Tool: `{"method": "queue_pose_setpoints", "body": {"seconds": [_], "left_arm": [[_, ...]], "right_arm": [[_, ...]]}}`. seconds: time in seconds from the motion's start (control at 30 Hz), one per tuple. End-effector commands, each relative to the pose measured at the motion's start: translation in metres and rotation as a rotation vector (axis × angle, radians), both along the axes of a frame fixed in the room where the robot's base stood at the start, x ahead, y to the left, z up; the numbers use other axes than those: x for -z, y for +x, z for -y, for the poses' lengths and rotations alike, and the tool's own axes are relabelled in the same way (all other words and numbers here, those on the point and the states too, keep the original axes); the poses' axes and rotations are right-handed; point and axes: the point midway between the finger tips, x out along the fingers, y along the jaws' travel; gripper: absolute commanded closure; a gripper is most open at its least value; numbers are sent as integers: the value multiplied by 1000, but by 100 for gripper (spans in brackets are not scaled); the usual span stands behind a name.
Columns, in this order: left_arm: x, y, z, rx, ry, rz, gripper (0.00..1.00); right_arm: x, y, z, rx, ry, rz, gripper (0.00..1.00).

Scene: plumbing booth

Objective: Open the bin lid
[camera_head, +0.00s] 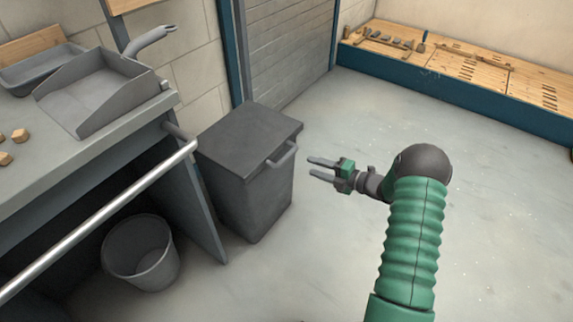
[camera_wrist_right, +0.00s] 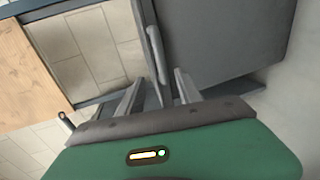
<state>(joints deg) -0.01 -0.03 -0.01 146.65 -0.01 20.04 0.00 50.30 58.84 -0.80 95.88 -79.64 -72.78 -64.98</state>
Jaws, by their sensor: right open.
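The dark grey bin (camera_head: 245,205) stands on the floor just right of the workbench. Its flat lid (camera_head: 250,135) lies closed on top. A grey bar handle (camera_head: 284,156) sticks out at the lid's right front edge. My right gripper (camera_head: 312,169) is open and empty, a short gap to the right of the handle, with its fingers pointing left towards it. In the right wrist view, the handle (camera_wrist_right: 156,50) shows ahead, in line with the space between the two fingers (camera_wrist_right: 157,82), beside a dark grey bin surface (camera_wrist_right: 225,40). My left gripper is not in view.
The workbench (camera_head: 60,160) carries a grey tray (camera_head: 95,90) and small wooden blocks (camera_head: 20,135); a metal rail (camera_head: 110,210) runs along its front. A bucket (camera_head: 140,255) stands below. A low wooden platform (camera_head: 460,70) lines the back. Floor (camera_head: 340,255) around my right arm is clear.

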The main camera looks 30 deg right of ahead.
Motion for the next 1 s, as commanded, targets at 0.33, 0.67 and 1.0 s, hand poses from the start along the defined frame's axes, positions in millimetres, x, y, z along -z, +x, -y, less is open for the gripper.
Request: {"method": "queue_pose_setpoints", "body": {"seconds": [0.33, 0.67, 1.0], "left_arm": [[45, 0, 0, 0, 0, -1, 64], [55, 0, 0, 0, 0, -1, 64], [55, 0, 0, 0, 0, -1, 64]], "right_arm": [[26, 82, -33, 0, 5, 1, 59], [28, 112, -45, 3, 5, -2, 59], [27, 111, -44, 2, 6, -3, 80]]}}
